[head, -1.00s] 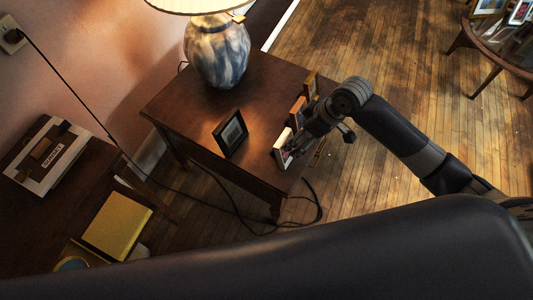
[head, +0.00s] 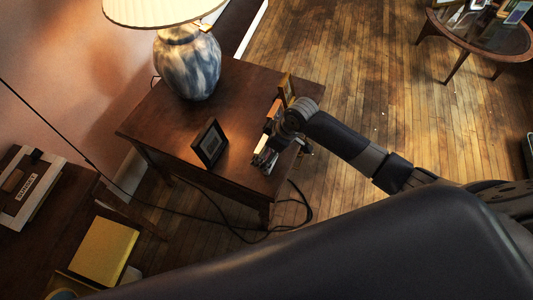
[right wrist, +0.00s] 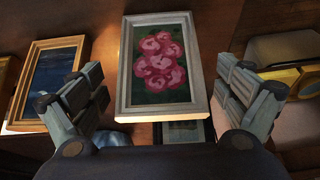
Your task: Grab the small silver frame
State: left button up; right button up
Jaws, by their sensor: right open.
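The small silver frame (right wrist: 160,70), a pale silvery border around a painting of pink roses, stands upright in the right wrist view. My right gripper (right wrist: 162,82) is open, with one finger on each side of the frame and visible gaps between fingers and frame. In the head view my right gripper (head: 281,154) is at the right front edge of the side table (head: 235,105), largely hiding the silver frame there. My left gripper is not in view.
A black frame (head: 210,143) stands on the table left of the gripper, and a blue-white lamp (head: 188,62) stands behind. A gold frame with a blue picture (right wrist: 50,80) is close beside the left finger. Another gold frame (head: 286,90) stands at the table's right edge.

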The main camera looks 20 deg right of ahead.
jog(key=c, duration=1.3)
jog(key=shift+o, duration=0.2)
jog(key=shift+r, duration=0.1)
